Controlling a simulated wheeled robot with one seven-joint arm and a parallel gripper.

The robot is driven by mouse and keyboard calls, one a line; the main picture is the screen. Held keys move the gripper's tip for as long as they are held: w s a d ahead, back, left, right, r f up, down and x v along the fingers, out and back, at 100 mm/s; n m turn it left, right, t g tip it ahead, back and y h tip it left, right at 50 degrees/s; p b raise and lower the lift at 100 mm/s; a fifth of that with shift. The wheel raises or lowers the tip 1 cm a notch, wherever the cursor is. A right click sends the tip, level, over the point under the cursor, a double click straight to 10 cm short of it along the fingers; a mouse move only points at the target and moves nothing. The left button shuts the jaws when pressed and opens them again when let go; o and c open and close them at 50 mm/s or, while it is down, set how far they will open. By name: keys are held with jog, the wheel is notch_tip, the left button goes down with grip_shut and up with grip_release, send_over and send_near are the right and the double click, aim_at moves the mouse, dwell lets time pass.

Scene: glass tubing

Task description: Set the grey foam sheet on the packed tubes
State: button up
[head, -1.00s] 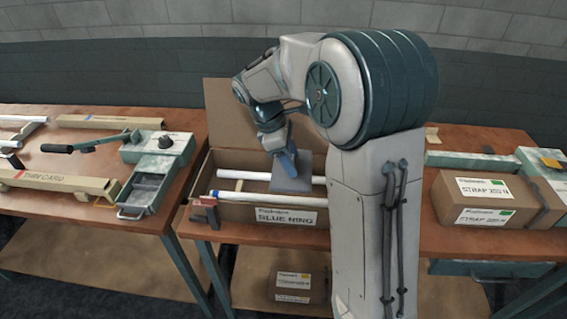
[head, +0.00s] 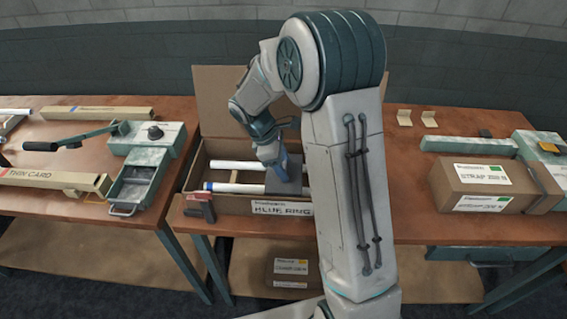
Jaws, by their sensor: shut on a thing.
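An open cardboard box labelled "BLUE RING" (head: 235,207) stands on the middle table with its lid flap raised at the back. Two white tubes lie across it, a rear tube (head: 225,165) and a front tube (head: 232,188) with a blue end. The grey foam sheet (head: 287,184) is tilted inside the box area, over or against the tubes; whether it touches them I cannot tell. My gripper (head: 277,165) is shut on the upper part of the sheet. My arm hides the right side of the box and the tubes' right ends.
A red-and-grey clamp-like piece (head: 201,205) sits at the box's front left corner. A green lever tool (head: 150,140) and long "THIN CARD" cartons (head: 50,180) are on the left table. A strapped carton (head: 485,185) is on the right, with bare tabletop (head: 410,160) beside it.

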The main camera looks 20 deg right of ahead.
jog(key=shift+f, duration=0.1)
jog(key=shift+f, duration=0.15)
jog(key=o, duration=0.9)
jog(key=shift+o, duration=0.2)
jog(key=v, duration=1.1)
jog(key=s+d+r+m+t+y, duration=0.1)
jog(key=s+d+m+t+y, duration=0.1)
jog(key=s+m, duration=0.5)
jog(key=s+d+r+m+t+y, duration=0.2)
jog(key=s+m, duration=0.5)
jog(key=s, duration=0.8)
jog(key=shift+s+d+r+b, duration=0.15)
jog(key=shift+s+r+b, duration=0.15)
jog(key=shift+s, duration=0.05)
